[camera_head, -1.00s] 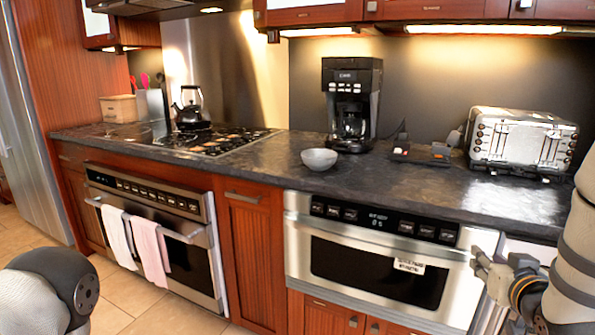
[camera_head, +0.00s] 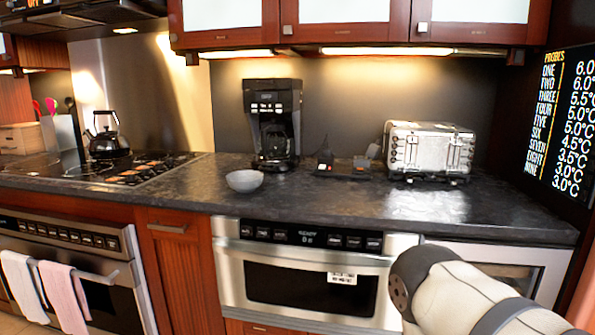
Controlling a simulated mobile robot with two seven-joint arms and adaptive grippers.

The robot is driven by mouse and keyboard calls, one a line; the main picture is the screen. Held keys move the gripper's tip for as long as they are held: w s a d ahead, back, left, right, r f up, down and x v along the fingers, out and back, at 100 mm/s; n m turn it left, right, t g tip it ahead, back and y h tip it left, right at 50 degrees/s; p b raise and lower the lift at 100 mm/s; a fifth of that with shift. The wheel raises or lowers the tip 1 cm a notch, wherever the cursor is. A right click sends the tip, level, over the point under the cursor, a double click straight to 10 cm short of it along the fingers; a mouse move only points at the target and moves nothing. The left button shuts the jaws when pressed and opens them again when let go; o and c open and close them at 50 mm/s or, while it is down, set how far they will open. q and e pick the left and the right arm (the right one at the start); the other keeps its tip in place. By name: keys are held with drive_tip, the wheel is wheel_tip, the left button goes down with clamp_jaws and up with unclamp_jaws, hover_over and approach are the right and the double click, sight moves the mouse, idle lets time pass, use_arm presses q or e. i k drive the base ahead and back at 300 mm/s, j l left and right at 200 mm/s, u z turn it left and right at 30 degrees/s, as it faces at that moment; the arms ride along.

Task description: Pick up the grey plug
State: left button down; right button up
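What looks like the grey plug (camera_head: 374,150) is a small light-grey piece on the counter, just left of the silver toaster (camera_head: 430,150). It stands beside a dark power strip (camera_head: 343,169) with small red marks. A black plug with a thin cord (camera_head: 325,157) stands at the strip's left end. The grey piece is small, so I cannot tell whether it is seated in the strip or leans behind it. Neither gripper shows. Part of my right arm crosses the lower right, well below and in front of the plug.
A black coffee maker (camera_head: 272,122) and a grey bowl (camera_head: 244,180) stand left of the strip. The dark counter (camera_head: 400,205) is clear in front of the strip and toaster. The drawer microwave (camera_head: 310,282) is shut below. A probe display (camera_head: 565,125) hangs at right.

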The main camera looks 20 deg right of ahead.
sight(373, 151)
drive_tip(key=i+j+z, duration=0.15)
drive_tip(key=j+z, duration=0.65)
drive_tip(key=z, duration=0.15)
drive_tip(key=j+z, duration=0.95)
drive_tip(key=l, duration=0.1)
